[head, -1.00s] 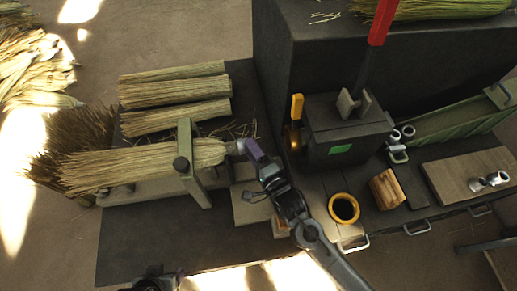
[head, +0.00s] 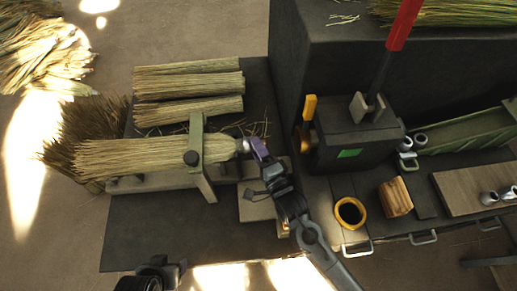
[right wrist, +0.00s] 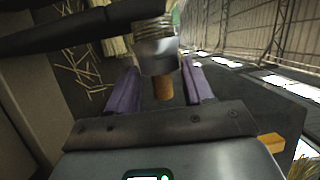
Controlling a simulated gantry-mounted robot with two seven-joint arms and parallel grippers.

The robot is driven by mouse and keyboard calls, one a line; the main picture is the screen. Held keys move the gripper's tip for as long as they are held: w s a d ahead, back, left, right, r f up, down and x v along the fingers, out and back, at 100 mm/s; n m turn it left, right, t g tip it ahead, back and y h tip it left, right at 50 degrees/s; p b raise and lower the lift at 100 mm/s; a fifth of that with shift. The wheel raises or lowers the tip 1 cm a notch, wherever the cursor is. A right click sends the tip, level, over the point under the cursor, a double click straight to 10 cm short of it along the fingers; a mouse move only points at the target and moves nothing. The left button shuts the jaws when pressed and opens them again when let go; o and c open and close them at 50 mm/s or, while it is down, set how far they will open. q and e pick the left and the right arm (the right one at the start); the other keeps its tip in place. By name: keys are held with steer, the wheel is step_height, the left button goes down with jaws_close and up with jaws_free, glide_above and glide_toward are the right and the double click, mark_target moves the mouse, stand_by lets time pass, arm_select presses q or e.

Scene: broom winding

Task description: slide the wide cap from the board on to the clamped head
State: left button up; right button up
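The broom head (head: 150,157) lies clamped flat under a green clamp (head: 196,140), its narrow end to the right. A metal cap, which I take as the wide cap (head: 244,145), sits at that end. In the right wrist view the cap (right wrist: 157,57) lies between my purple fingertips, with a ribbed band (right wrist: 153,28) beyond it and a brown stub (right wrist: 162,89) on the near side. My right gripper (head: 257,149) appears shut on the cap, though contact is hard to see. My left gripper (head: 182,267) is low at the bottom edge; its fingers are unclear.
Other metal caps (head: 490,198) stand on the wooden board (head: 455,191) at the right. A yellow ring (head: 350,212), a wooden block (head: 396,198) and a dark box with a red-handled lever (head: 355,135) stand nearer. Straw bundles (head: 187,84) lie behind the clamp.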

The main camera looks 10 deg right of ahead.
steer(key=o, duration=0.5)
